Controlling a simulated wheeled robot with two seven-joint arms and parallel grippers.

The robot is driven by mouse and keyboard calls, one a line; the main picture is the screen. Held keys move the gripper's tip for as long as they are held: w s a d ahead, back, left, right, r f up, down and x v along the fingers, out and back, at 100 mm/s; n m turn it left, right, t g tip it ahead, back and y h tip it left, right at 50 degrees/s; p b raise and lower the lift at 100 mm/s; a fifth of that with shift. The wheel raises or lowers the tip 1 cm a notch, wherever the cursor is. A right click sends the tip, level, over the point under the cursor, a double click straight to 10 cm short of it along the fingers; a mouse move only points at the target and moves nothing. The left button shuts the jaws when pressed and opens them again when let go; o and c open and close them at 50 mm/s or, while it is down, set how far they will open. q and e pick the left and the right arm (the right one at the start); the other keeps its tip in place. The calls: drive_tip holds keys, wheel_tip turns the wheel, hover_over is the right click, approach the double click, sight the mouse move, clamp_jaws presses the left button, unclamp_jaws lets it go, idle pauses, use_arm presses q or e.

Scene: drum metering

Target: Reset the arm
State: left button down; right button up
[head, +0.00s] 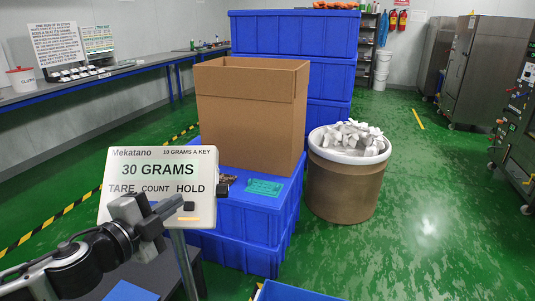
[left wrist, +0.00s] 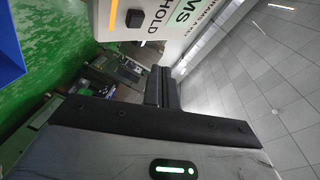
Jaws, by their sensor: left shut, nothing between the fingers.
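A white display head (head: 160,172) on a grey post stands at the left front. It reads "30 GRAMS", with "10 GRAMS A KEY" above and TARE, COUNT and HOLD below. An orange light glows low on its face, by a black key (head: 189,206). My left gripper (head: 174,211) is shut and empty, close in front of the display's lower right part. Whether it touches cannot be told. In the left wrist view the shut fingers (left wrist: 163,84) point toward the display's edge (left wrist: 165,25), where HOLD and the black key show. My right gripper is not in view.
A brown drum (head: 344,186) with a pale liner holds a heap of white pieces. An open cardboard box (head: 250,110) stands on blue crates (head: 235,222), next to a green card (head: 264,187). A bench (head: 130,72) runs along the left wall. Green floor is clear at right.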

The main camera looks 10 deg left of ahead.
use_arm(q)
drive_tip(key=s+d+f+n+g+y, duration=0.1)
drive_tip(key=s+d+f+n+g, duration=0.2)
drive_tip(key=f, duration=0.6)
drive_tip(key=s+d+f+n, duration=0.3)
drive_tip(key=s+f+n, duration=0.2)
drive_tip(key=f, duration=0.4)
drive_tip(key=s+d+f+n+g+h, duration=0.1)
drive_tip(key=s+d+f+n+g, duration=0.2)
drive_tip(key=s+d+f+n, duration=0.3)
drive_tip(key=s+d+f, duration=0.2)
drive_tip(key=d, duration=0.1)
drive_tip(key=shift+s+d, duration=0.15)
drive_tip(key=shift+d, duration=0.2)
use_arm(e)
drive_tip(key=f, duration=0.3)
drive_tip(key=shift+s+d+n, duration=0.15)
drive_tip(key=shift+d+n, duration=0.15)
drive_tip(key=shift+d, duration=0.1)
use_arm(q)
drive_tip(key=shift+r, duration=0.1)
